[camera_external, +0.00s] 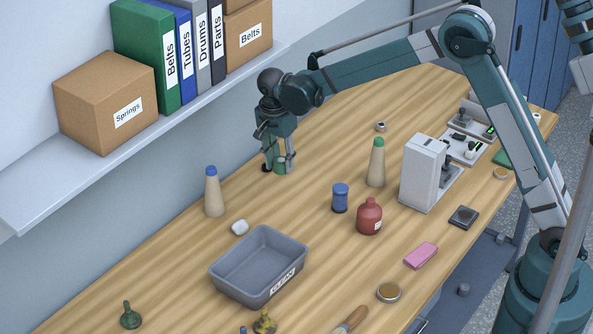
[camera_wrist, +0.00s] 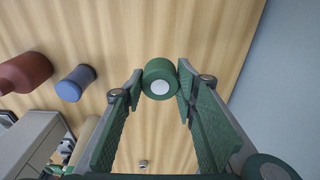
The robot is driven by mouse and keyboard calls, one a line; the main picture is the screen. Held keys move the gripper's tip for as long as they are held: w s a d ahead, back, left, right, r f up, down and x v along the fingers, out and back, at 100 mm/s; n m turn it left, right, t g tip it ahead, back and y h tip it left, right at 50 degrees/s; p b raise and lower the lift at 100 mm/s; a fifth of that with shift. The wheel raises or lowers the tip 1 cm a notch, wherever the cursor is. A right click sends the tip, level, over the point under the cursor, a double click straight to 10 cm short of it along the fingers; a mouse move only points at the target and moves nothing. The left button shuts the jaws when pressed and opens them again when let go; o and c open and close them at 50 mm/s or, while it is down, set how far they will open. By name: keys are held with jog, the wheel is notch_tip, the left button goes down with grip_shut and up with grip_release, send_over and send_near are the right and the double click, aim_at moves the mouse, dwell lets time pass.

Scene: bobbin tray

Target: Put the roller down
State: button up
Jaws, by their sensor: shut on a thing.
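The roller is a short green cylinder with a pale round centre on its end. In the wrist view the roller (camera_wrist: 160,80) sits between my fingertips. My gripper (camera_wrist: 158,92) is shut on it, a finger on each side. In the external view my gripper (camera_external: 278,160) points down over the back part of the table, and the roller (camera_external: 280,168) shows low between its fingers. The roller is close to the tabletop; I cannot tell if it touches.
A grey tray (camera_external: 228,279) stands in front. A blue-topped cone (camera_external: 214,195) is left; a green-topped cone (camera_external: 376,165), blue spool (camera_external: 340,198) and red bottle (camera_external: 369,217) are right. A shelf (camera_external: 190,115) with boxes and binders runs behind. Wood around the gripper is clear.

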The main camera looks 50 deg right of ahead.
jog(key=d+n, duration=0.3)
jog(key=d, duration=1.4)
jog(key=shift+d+r+n+p, duration=0.15)
jog(key=shift+d+n+p, duration=0.2)
jog(key=shift+d+n, duration=0.05)
jog(key=shift+f, duration=3.1)
jog(key=shift+f, duration=1.9)
jog(key=shift+f, duration=0.1)
